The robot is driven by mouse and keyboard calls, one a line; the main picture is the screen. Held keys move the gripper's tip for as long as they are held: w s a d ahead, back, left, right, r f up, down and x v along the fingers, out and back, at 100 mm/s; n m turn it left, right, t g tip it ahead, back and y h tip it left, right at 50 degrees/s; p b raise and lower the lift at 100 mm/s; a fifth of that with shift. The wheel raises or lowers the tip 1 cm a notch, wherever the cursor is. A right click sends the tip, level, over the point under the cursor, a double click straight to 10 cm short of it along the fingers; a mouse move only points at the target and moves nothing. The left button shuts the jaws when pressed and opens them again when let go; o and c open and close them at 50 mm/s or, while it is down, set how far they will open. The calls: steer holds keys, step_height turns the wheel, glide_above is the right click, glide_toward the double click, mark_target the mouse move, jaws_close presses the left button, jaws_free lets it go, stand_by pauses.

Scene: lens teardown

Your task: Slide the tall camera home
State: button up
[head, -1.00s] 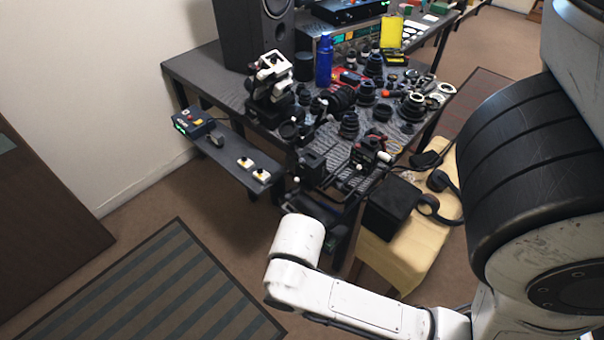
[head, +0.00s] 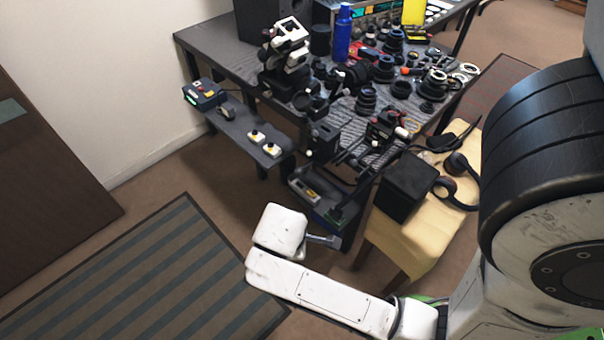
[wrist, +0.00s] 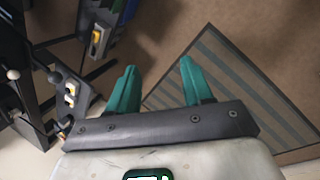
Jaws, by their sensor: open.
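My gripper (wrist: 160,66) shows in the wrist view with two teal fingers spread apart and nothing between them. It hangs over open floor beside the bench. In the head view my white arm reaches to the front of the workbench (head: 208,42), and the fingers cannot be made out. A tall black box-shaped body (head: 322,140), possibly the tall camera, stands at the bench's front edge. A second dark device with a red part and a light knob (head: 384,128) stands to its right, among dark rails. I cannot tell for sure which is the tall camera. Neither touches my gripper.
A low shelf (head: 232,122) carries a control box (head: 203,94) and two yellow-white buttons. Many lens parts crowd the bench. A black box (head: 405,186) and headphones (head: 458,180) lie on a yellow-covered surface (head: 410,238). A striped mat (head: 150,275) lies on clear floor.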

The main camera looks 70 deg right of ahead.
steer(key=w+d+f+n+g+h+b, duration=0.3)
steer(key=w+d+f+n+h+b, duration=0.15)
steer(key=d+n+h+b, duration=0.2)
steer(key=n+g+h+b, duration=0.2)
steer(key=n+h+b, duration=0.4)
steer(key=n+h, duration=0.1)
glide_toward(299, 171)
steer(key=x, duration=0.7)
steer(key=f+x, duration=0.1)
steer(key=x, duration=0.2)
steer(key=shift+w+d+f+b, duration=0.1)
steer(key=shift+w+d+b, duration=0.05)
steer(key=shift+d+b, duration=0.25)
steer(key=shift+c, duration=0.3)
jaws_close()
